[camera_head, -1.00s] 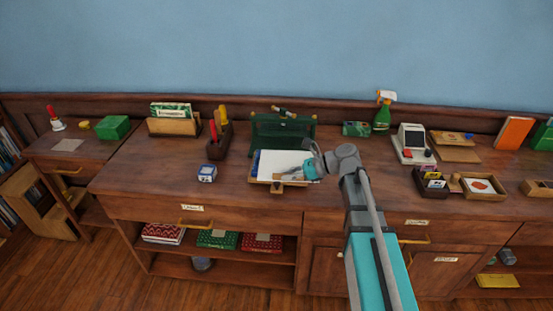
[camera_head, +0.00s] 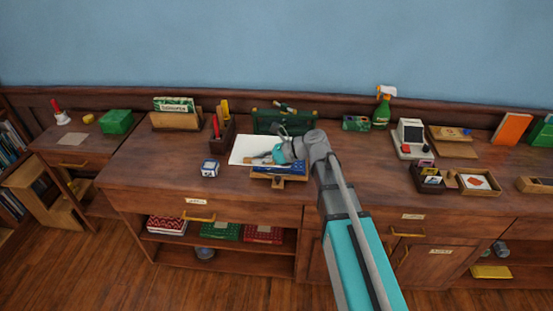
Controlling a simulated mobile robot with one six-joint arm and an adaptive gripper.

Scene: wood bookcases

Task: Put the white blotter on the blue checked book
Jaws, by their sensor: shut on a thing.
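The white blotter (camera_head: 247,149) is a flat white sheet behind and left of a wooden tray (camera_head: 280,179). My gripper (camera_head: 264,159) is shut on its right part and covers some of it. I cannot tell whether the sheet hangs just above the desk or touches it. A blue thing with pale marks (camera_head: 293,169) lies on the tray, partly hidden by my gripper and arm. It may be the blue checked book, but its pattern is too small to be sure.
A dark pen box (camera_head: 221,142) stands left of the blotter and a green rack (camera_head: 270,122) behind it. A small blue and white block (camera_head: 210,168) sits to the left. Red and green patterned books lie on the shelf below. The desk's left front is clear.

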